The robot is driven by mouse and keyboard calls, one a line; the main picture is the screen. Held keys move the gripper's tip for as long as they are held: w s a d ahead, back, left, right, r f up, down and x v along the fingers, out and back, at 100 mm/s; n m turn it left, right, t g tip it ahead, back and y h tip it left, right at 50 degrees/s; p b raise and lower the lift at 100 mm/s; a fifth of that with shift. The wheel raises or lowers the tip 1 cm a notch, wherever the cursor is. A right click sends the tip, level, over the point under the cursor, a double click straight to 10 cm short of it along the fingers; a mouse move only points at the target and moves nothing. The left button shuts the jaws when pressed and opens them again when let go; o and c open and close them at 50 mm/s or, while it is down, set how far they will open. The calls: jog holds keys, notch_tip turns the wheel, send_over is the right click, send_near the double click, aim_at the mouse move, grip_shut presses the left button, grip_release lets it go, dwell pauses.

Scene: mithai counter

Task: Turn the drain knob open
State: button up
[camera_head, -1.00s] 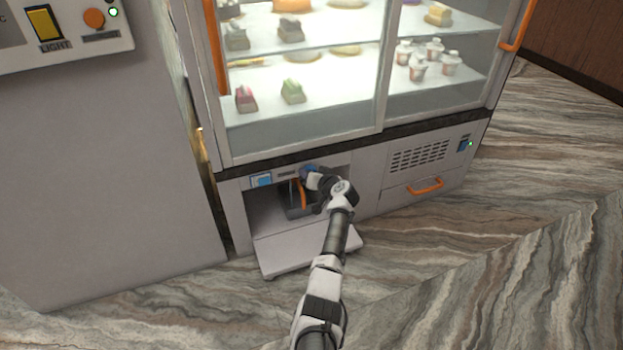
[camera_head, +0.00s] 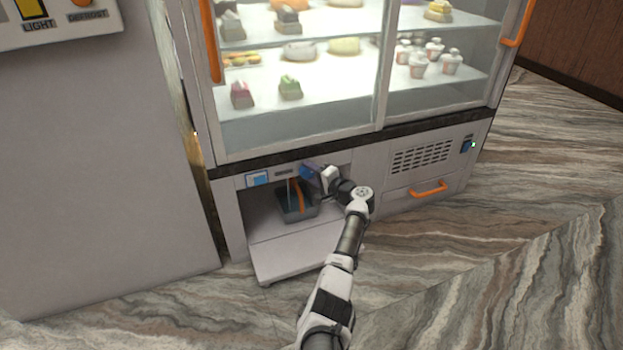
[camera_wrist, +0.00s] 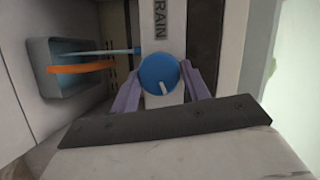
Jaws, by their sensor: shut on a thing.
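The drain knob (camera_wrist: 160,74) is round and blue with a pale pointer line, on a light panel lettered "RAIN" at the visible end. In the wrist view my gripper (camera_wrist: 161,80) has one purple-grey finger on each side of the knob and is shut on it. In the head view my gripper (camera_head: 318,178) is at the front of the open compartment under the display case, and it largely hides the knob. A thin pale blue stream or tube (camera_wrist: 95,52) runs from beside the knob toward the grey tray.
The grey tray (camera_head: 286,216) with an orange handle (camera_head: 299,196) sits in the compartment, left of my gripper. The lowered white flap (camera_head: 290,262) lies in front. A vented panel (camera_head: 421,157) and orange drawer handle (camera_head: 428,188) are to the right. A grey cabinet (camera_head: 100,180) stands left.

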jog(key=shift+f+m+t+y+b, duration=0.1)
jog(key=shift+m+t+y+b, duration=0.2)
jog(key=shift+m, duration=0.65)
jog(key=shift+f+m+t+y+b, duration=0.1)
jog(key=shift+m+y+b, duration=0.3)
jog(key=shift+m, duration=0.55)
jog(key=shift+r, duration=0.1)
jog(key=o, duration=1)
jog(key=p+v, duration=0.7)
jog(key=v, duration=0.6)
jog(key=shift+s+d, duration=0.2)
jog(key=shift+s, duration=0.1)
jog(key=shift+d, duration=0.1)
